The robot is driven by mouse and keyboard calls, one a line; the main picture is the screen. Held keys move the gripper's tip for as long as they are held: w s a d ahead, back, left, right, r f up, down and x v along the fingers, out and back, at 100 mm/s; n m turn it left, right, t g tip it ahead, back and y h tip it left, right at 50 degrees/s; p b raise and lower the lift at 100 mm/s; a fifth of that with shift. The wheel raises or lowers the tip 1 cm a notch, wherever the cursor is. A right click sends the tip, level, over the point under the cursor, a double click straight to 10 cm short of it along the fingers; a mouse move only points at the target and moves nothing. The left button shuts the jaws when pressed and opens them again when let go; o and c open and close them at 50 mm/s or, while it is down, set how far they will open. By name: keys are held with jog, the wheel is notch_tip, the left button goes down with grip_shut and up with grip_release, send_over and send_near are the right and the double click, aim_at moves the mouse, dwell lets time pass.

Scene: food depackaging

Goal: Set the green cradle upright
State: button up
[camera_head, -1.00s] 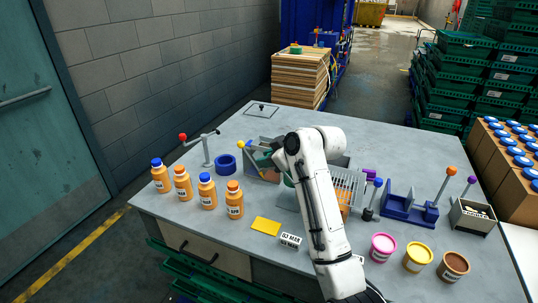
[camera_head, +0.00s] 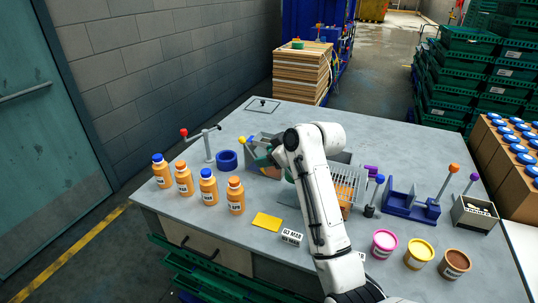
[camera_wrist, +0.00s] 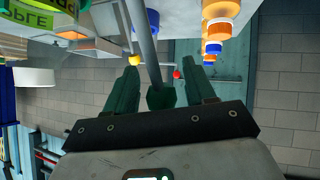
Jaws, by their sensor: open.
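In the wrist view, which is upside down, my gripper (camera_wrist: 163,68) has two dark green fingers spread apart. A dark green knob (camera_wrist: 160,97) at the end of a grey rod (camera_wrist: 143,45) lies between them; I cannot tell if they touch it. A bright green labelled item (camera_wrist: 45,20) shows at the top left corner, possibly in the green cradle. In the head view my gripper (camera_head: 262,158) is over the grey bin area mid-table. My arm hides most of what is there, so the cradle and its tilt cannot be made out.
Several orange bottles (camera_head: 208,187) stand at the front left, near a blue ring (camera_head: 227,160) and a red-knobbed lever (camera_head: 207,146). A wire basket (camera_head: 347,185), blue cradle (camera_head: 410,206) and open jars (camera_head: 384,244) are to the right.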

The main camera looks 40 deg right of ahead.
jog(key=b+v, duration=0.1)
jog(key=v, duration=0.9)
jog(key=shift+s+r+b, duration=0.2)
jog(key=shift+s+b, duration=0.1)
jog(key=s+a+f+m+g, duration=0.1)
jog(key=s+a+f, duration=0.2)
jog(key=a+f, duration=0.25)
jog(key=s+a+f+m+g, duration=0.1)
jog(key=s+a+f+g, duration=0.15)
jog(key=a+f, duration=0.35)
jog(key=s+a+f, duration=0.4)
jog(key=f, duration=0.3)
jog(key=s+a+f+m+g, duration=0.1)
jog(key=s+a+f+g, duration=0.1)
jog(key=s+f, duration=0.4)
jog(key=s+a+f+m+g, duration=0.1)
jog(key=s+f+g, duration=0.3)
jog(key=s, duration=1)
jog(key=shift+a+f+h, duration=0.4)
jog(key=shift+f, duration=0.5)
